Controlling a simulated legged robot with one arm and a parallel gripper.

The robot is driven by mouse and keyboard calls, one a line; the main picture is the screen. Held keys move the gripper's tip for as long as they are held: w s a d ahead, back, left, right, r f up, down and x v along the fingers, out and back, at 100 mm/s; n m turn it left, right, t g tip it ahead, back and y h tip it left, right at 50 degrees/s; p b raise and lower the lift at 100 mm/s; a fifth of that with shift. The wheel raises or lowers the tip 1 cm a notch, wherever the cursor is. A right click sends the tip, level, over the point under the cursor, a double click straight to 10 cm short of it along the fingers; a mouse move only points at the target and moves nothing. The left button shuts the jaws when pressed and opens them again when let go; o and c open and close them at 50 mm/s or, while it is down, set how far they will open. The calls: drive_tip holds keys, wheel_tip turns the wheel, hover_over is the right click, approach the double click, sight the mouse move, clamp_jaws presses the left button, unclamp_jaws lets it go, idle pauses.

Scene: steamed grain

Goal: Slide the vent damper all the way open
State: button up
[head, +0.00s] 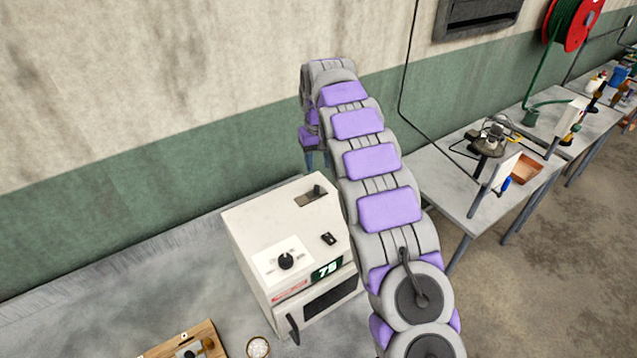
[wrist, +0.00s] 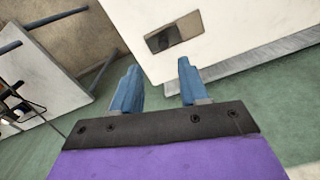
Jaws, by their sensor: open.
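The vent damper (head: 316,191) is a small dark knob in a brown slot on top of a white box-shaped steamer (head: 240,222), near its back edge. In the wrist view the slot (wrist: 174,33) appears as a brown rectangle with a dark patch inside, beyond my fingertips. My gripper (wrist: 158,65) is open, its two blue fingers apart with nothing between them. In the head view my gripper (head: 317,160) hangs beyond the steamer's back edge, partly hidden by my arm, and looks apart from the knob.
The steamer top also has a dial (head: 286,260) and a small black switch (head: 328,239); its front shows a display (head: 327,270). A wooden board (head: 165,348) and a small bowl (head: 258,347) are in front. The wall (head: 150,190) is behind. Another table (head: 450,190) stands right.

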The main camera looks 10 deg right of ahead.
sight(316, 186)
drive_tip(key=f, duration=0.4)
drive_tip(key=a+f, duration=0.1)
drive_tip(key=f, duration=0.2)
drive_tip(key=shift+a, duration=0.1)
drive_tip(key=shift+f, duration=0.3)
drive_tip(key=shift+d+f, duration=0.25)
drive_tip(key=shift+d, duration=0.15)
drive_tip(key=shift+c, duration=0.2)
drive_tip(key=shift+a, duration=0.25)
drive_tip(key=c, duration=0.6)
clamp_jaws()
